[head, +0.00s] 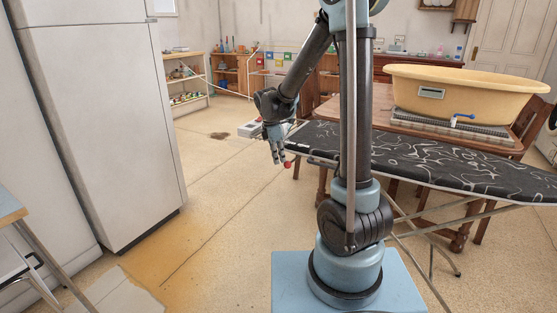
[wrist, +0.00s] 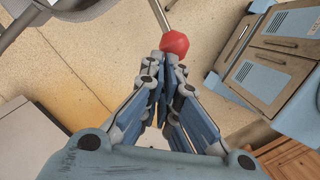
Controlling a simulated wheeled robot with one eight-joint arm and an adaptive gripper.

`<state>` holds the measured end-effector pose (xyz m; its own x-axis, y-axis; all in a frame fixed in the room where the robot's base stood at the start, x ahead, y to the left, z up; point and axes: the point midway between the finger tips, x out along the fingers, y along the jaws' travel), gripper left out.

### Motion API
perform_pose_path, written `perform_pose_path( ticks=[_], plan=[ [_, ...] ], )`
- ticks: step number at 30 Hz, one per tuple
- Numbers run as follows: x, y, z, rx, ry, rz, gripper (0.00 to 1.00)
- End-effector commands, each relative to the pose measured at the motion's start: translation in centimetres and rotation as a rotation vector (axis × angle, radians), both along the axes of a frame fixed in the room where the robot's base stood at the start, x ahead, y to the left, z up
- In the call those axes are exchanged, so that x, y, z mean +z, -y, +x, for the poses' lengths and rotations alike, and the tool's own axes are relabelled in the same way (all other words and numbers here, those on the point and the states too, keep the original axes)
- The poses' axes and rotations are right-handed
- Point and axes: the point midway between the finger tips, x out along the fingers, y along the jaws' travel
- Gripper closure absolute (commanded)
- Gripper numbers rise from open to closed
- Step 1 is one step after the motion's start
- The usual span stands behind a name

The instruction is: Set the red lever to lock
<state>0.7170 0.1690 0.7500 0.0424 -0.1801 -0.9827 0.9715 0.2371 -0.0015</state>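In the wrist view the knob (wrist: 175,43) sits on a thin metal rod that runs up out of the frame. My gripper (head: 280,161) points down just left of the knob in the head view. In the wrist view my gripper (wrist: 161,58) has its fingertips drawn together, with nothing seen between them. The knob is just beyond the tips, slightly right. I cannot tell whether they touch. No lock marking is readable.
A tall white fridge (head: 100,110) stands at the left. A yellow tub (head: 460,92) rests on a wooden table (head: 400,121) behind the board. A beige and blue cabinet (wrist: 268,62) is at the right of the wrist view. The floor between fridge and board is mostly clear.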

Motion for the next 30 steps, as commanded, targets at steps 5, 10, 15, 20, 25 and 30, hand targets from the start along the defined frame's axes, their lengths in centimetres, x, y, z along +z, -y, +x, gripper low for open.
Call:
perform_pose_path(
  ticks=[5,10,15,20,25,30],
  plan=[
    [0.0,0.1,0.1,-0.002,0.002,-0.002,1.0],
    [0.2,-0.2,0.1,-0.001,0.002,-0.002,1.0],
    [1.4,-1.6,0.0,-0.005,0.0,-0.001,1.0],
    [3.6,-2.8,-0.1,-0.01,-0.001,-0.001,1.0],
    [6.4,-3.3,-0.2,-0.009,0.0,0.0,1.0],
    [9.0,-3.8,-0.3,-0.009,0.0,0.0,1.0]
  ],
)
